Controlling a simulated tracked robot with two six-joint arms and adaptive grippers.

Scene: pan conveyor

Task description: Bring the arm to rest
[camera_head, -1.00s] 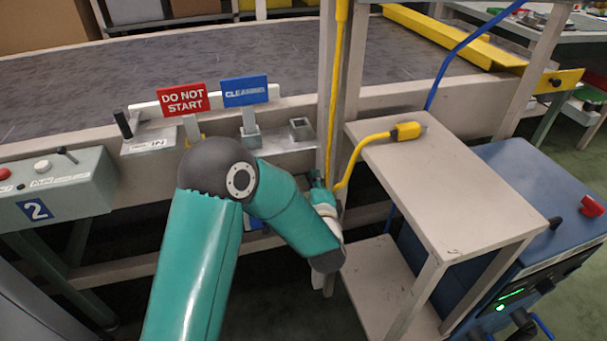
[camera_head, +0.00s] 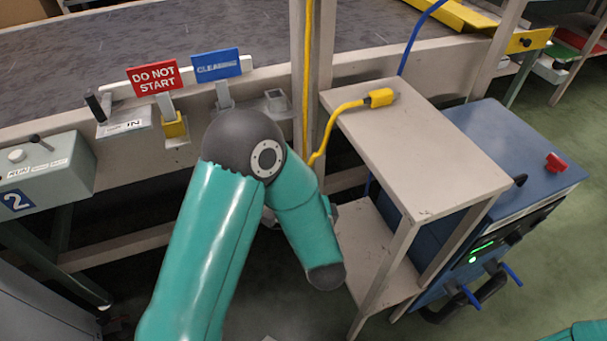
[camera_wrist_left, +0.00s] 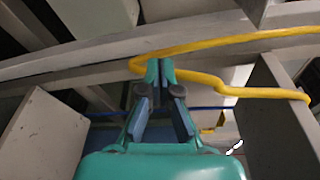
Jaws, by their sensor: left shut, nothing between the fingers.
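My left arm comes in from the lower left in the head view, its forearm bent down in front of the small beige side table (camera_head: 430,160). The left gripper is mostly hidden behind the forearm there. In the left wrist view the left gripper (camera_wrist_left: 160,72) is shut and empty, its fingertips together. A yellow cable (camera_wrist_left: 230,40) loops just beyond the fingertips; I cannot tell if they touch. My right gripper is not in view; only a bit of teal arm shows at the lower right corner.
A yellow plug (camera_head: 380,97) lies on the side table, its cable running up the post. A red DO NOT START sign (camera_head: 154,77) and a blue sign (camera_head: 216,65) stand on the conveyor's front rail. A blue cart (camera_head: 530,150) is at right. Green floor is free lower right.

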